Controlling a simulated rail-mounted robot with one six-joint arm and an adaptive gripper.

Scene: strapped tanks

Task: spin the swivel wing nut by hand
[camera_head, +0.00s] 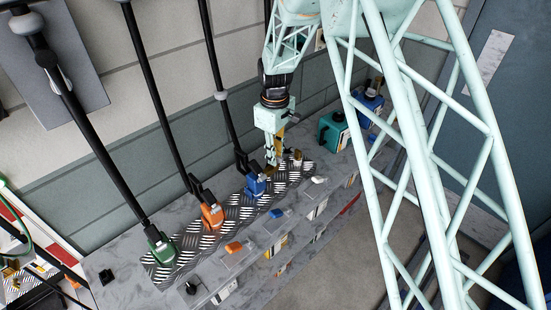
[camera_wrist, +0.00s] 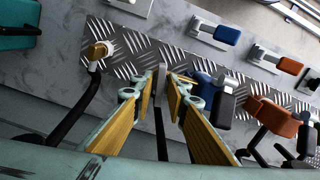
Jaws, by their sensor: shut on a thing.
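My gripper (camera_head: 271,168) points down at the back of a diamond-plate strip, just right of a blue block (camera_head: 256,185). In the wrist view my gripper (camera_wrist: 168,85) has its two yellow-padded fingers closed around a thin grey upright piece (camera_wrist: 172,98), which I take to be the swivel wing nut. Its ends and pivot are mostly hidden by the fingers. A dark rod (camera_wrist: 160,135) shows below, between the fingers. The blue block (camera_wrist: 205,90) and a dark lever beside it stand close to the right finger.
On the diamond-plate strip (camera_head: 240,212) stand an orange block (camera_head: 212,215), a green block (camera_head: 160,247) and a tan-topped post (camera_head: 297,158). Black poles rise behind them. A teal box (camera_head: 334,130) and a blue box (camera_head: 369,105) stand to the right.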

